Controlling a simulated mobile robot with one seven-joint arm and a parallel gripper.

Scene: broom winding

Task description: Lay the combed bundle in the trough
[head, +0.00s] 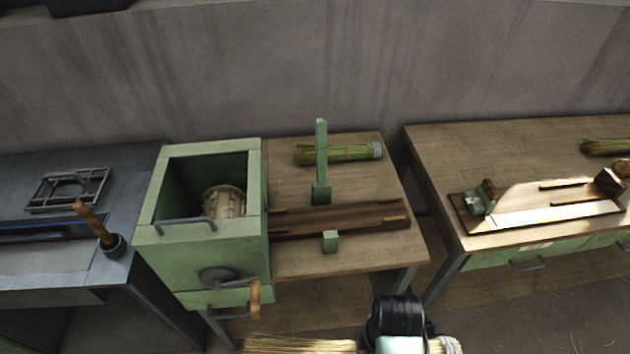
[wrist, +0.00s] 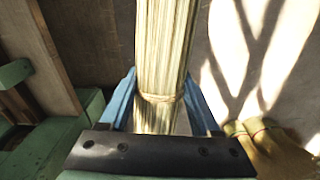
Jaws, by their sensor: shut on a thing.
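The combed bundle (wrist: 168,45) is pale straw with a thin tie around it. It sits between the blue fingers of my gripper (wrist: 162,100), which is shut on it. In the head view the bundle (head: 300,344) lies crosswise at the bottom edge, sticking out on both sides of my gripper (head: 398,345). The trough (head: 345,219) is a long dark wooden channel on the middle bench, right of the green machine. It looks empty. My gripper and the bundle are in front of the bench, apart from the trough.
The green machine (head: 195,260) has an open top, a drum inside and a side crank (head: 255,298). A green post (head: 321,165) stands behind the trough by a green bundle (head: 362,152). A small green block (head: 330,241) is at its front. The right bench (head: 450,160) holds a wooden fixture.

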